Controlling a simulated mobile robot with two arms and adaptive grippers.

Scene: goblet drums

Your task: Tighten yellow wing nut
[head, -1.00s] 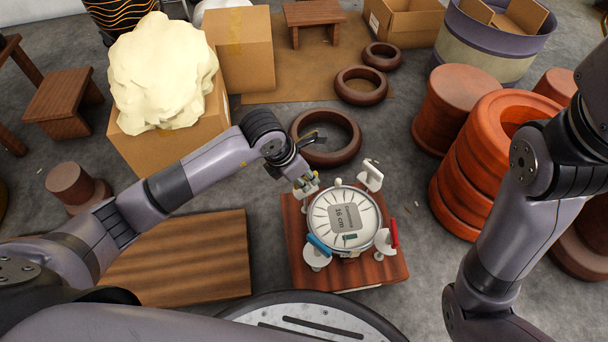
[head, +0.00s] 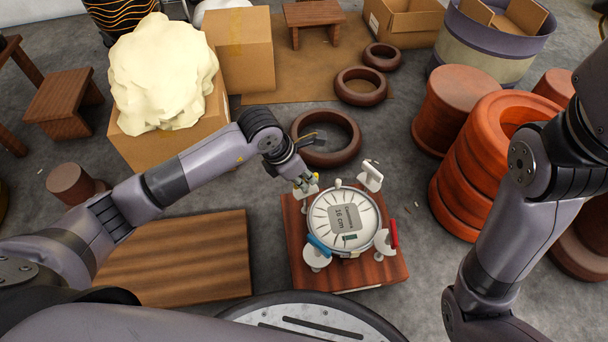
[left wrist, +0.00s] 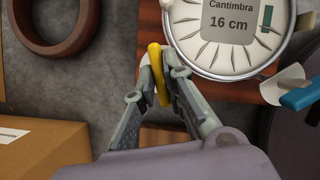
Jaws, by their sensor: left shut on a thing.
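The yellow wing nut (left wrist: 158,72) sits between the fingertips of my left gripper (left wrist: 163,75) in the left wrist view, at the edge of the round white drum head (left wrist: 225,60). In the head view my left gripper (head: 305,184) is at the drum's upper left and largely hides the nut. The left gripper is shut on the yellow wing nut. The drum (head: 343,222), marked "Cantimbra 16 cm", lies on a wooden stand (head: 300,272). A blue wing nut (head: 319,245) and a red wing nut (head: 393,232) are on white clamps around it. My right gripper is out of view.
Dark wooden rings (head: 326,137) lie behind the stand. A cardboard box with a cream lump (head: 163,75) stands at the left. A flat wooden board (head: 185,262) lies left of the stand. Stacked red-brown rings (head: 475,190) stand at the right.

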